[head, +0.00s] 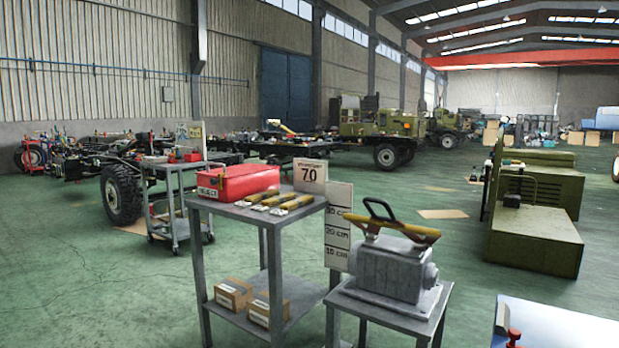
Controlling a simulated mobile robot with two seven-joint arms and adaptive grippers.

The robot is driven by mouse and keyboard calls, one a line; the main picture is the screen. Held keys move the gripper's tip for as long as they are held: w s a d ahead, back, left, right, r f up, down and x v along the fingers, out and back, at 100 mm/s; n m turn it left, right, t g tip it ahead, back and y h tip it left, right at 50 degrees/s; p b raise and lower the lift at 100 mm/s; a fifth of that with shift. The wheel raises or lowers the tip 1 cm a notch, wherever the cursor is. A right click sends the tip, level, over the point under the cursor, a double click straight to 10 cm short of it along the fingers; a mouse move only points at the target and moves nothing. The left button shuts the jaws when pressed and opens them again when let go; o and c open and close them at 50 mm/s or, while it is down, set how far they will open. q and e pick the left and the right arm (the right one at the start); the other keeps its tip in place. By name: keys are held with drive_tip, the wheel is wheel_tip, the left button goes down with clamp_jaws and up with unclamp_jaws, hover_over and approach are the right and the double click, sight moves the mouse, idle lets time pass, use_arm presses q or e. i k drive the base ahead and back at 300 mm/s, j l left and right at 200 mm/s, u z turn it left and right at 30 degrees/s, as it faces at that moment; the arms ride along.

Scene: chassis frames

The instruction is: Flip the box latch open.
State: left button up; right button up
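A red box (240,182) with a closed lid sits on the top of a grey metal cart, left of the picture's middle. A pale label is on its front left side. Neither of my grippers shows in the head view.
The grey cart (240,211) has cardboard boxes (234,293) below. A grey machine block (392,268) stands on a stand (385,304) to the right. Green floor (470,260) is open beyond.

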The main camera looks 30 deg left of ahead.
sight(214, 181)
drive_tip(key=i+j, duration=0.2)
drive_tip(key=j, duration=0.3)
drive_tip(key=i+j+u, duration=0.15)
drive_tip(key=j, duration=0.4)
drive_tip(key=i+j, duration=0.3)
drive_tip(key=j, duration=0.15)
drive_tip(key=i+j+u, duration=0.15)
drive_tip(key=j, duration=0.35)
drive_tip(key=i+j, duration=0.35)
drive_tip(key=i+j+u, duration=0.15)
drive_tip(key=i+j, duration=0.15)
drive_tip(key=j, duration=0.3)
drive_tip(key=i+j, duration=0.3)
drive_tip(key=k+j+u, duration=0.05)
drive_tip(key=j, duration=0.05)
